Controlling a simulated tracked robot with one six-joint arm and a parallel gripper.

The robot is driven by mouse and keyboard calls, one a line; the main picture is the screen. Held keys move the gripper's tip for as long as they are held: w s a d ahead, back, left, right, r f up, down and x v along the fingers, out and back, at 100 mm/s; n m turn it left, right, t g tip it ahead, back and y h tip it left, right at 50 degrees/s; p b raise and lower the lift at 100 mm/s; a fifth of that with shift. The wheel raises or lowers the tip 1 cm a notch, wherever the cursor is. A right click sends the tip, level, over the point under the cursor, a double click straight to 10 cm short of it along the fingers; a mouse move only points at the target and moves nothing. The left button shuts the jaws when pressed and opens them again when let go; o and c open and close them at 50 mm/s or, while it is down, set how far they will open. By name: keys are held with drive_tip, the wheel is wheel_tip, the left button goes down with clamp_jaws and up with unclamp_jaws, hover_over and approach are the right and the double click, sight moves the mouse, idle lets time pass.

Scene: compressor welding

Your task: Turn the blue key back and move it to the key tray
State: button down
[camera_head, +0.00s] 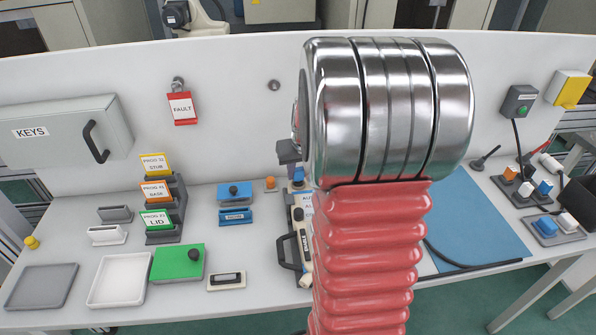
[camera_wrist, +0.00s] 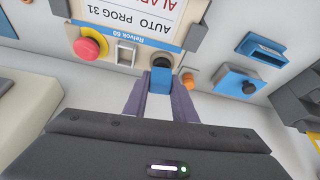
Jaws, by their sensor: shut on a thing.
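The blue key (camera_wrist: 160,80) is between my gripper's fingertips (camera_wrist: 161,88) in the wrist view. My gripper is shut on it. The key is upright against a dark round switch (camera_wrist: 162,62) on the control panel; I cannot tell whether it is still seated in the switch or how far it is turned. In the head view my arm covers most of the panel, and only a small blue bit of the key (camera_head: 298,177) shows below the grey gripper. I cannot tell for certain which tray is the key tray.
In the wrist view, a red stop button (camera_wrist: 90,47) and an orange button (camera_wrist: 188,80) flank the key. A blue block with a dark knob (camera_head: 235,193) stands left of the panel. Empty grey (camera_head: 40,287) and white (camera_head: 120,278) trays lie at front left.

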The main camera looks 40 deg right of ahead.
sight(298, 169)
drive_tip(key=shift+n+y, duration=0.8)
drive_tip(key=shift+n, duration=1.3)
drive_tip(key=shift+f+n, duration=0.1)
drive_tip(key=shift+n, duration=0.2)
drive_tip(key=shift+s+n+y, duration=0.1)
drive_tip(key=shift+n+y, duration=0.7)
drive_tip(key=shift+n, duration=0.9)
drive_tip(key=c, duration=1.9)
unclamp_jaws()
drive_tip(key=shift+c, duration=0.2)
clamp_jaws()
drive_tip(key=shift+r, duration=0.45)
drive_tip(key=shift+r, duration=2.05)
